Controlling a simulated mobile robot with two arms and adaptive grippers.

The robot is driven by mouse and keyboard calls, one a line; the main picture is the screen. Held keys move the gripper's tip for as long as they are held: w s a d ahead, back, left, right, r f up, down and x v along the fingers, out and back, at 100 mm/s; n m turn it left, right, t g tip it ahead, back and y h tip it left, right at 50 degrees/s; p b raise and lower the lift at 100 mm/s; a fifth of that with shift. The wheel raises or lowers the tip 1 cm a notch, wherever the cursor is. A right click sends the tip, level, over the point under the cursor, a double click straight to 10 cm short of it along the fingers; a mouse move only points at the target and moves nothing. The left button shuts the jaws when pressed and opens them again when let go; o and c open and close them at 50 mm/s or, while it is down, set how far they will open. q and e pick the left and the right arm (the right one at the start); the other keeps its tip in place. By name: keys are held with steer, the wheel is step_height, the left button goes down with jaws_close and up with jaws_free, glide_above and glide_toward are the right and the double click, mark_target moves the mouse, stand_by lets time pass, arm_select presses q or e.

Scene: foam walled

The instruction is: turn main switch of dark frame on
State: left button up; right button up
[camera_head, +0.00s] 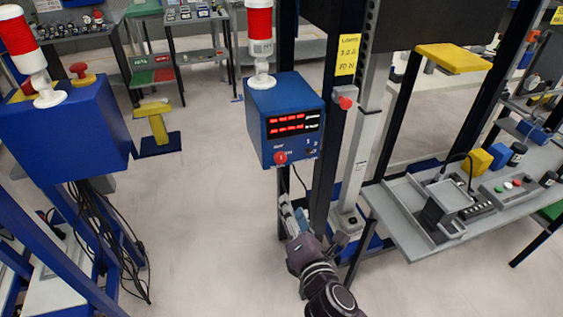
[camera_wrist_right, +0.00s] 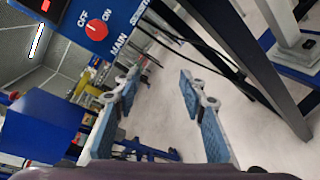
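The main switch is a red rotary knob (camera_head: 280,158) low on the front of a blue control box (camera_head: 262,125), which is fixed to the dark frame (camera_head: 335,110). The right wrist view shows the knob (camera_wrist_right: 97,29) at upper left, with OFF, ON and MAIN lettering around it. I cannot tell which label it points to. My right gripper (camera_head: 290,212) is below the box, apart from the knob. In the right wrist view its fingers (camera_wrist_right: 159,80) are spread with nothing between them. My left gripper is not in view.
A red stack light (camera_head: 260,25) stands on the box. A red button (camera_head: 345,102) sits on the frame's right side. Cables hang below the box in the right wrist view. A grey workbench (camera_head: 405,235) is at right; another blue box (camera_head: 68,130) is at left.

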steer(key=n+t, duration=0.2)
glide_toward(282, 159)
steer(key=shift+y, duration=0.3)
steer(key=p+x, duration=0.1)
steer(key=x, duration=0.6)
steer(key=shift+w+d, duration=0.1)
steer(key=shift+d, duration=0.05)
steer(key=shift+w, duration=0.45)
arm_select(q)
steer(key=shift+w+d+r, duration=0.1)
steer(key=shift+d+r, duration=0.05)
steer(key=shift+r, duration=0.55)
arm_select(e)
steer(key=shift+f, duration=0.1)
jaws_close()
